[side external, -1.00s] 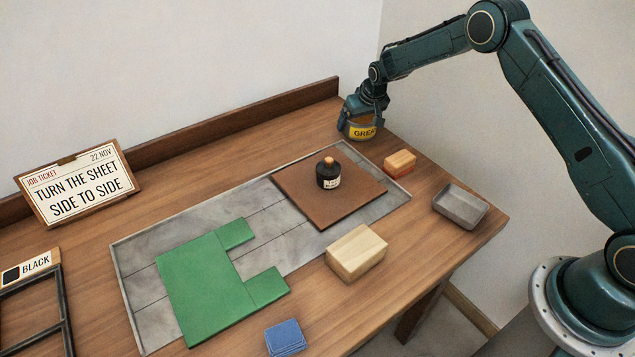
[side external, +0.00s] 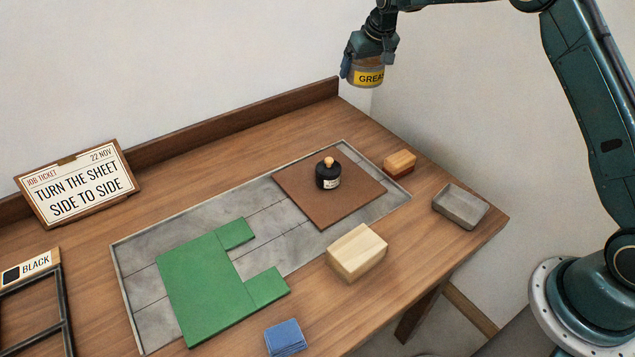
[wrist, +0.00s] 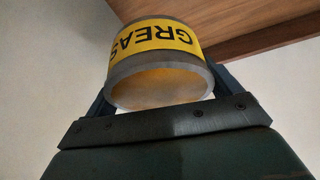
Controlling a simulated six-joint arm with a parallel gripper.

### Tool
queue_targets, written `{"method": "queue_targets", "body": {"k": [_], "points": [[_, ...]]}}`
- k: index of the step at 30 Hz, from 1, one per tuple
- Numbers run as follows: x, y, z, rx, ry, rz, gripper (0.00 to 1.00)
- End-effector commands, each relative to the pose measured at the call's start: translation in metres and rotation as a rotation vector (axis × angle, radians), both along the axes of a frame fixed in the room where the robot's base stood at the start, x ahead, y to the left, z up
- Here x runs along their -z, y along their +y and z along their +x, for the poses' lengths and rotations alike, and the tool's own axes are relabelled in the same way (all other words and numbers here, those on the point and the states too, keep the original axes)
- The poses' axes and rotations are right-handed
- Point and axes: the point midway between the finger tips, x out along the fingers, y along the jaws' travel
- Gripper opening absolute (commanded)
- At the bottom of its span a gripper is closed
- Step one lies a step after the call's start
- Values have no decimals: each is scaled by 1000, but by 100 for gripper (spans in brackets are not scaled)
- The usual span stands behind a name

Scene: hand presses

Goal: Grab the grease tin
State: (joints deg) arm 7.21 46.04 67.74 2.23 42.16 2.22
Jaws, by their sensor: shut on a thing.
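The grease tin (side external: 367,76) is a short round grey tin with a yellow band lettered GREASE. My gripper (side external: 366,66) is shut on it and holds it in the air, well above the back right corner of the table. In the wrist view the tin (wrist: 160,62) sits between the two fingers of my gripper (wrist: 158,95), with its label upside down to the camera. The tin touches nothing but the fingers.
Below stands the wooden table (side external: 300,115) with a raised back ledge (side external: 220,124). A brush-like block (side external: 400,161), a grey tray (side external: 460,206) and a pale wooden block (side external: 356,253) are at the right.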

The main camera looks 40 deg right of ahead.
Motion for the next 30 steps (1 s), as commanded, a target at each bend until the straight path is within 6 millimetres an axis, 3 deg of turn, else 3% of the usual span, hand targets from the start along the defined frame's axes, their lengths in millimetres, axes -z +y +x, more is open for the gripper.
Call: {"method": "queue_targets", "body": {"k": [3,9,30], "points": [[-17,0,2,0,-9,-2,39],[-28,0,1,0,-7,-1,39],[-29,1,1,-2,-7,-1,39]]}}
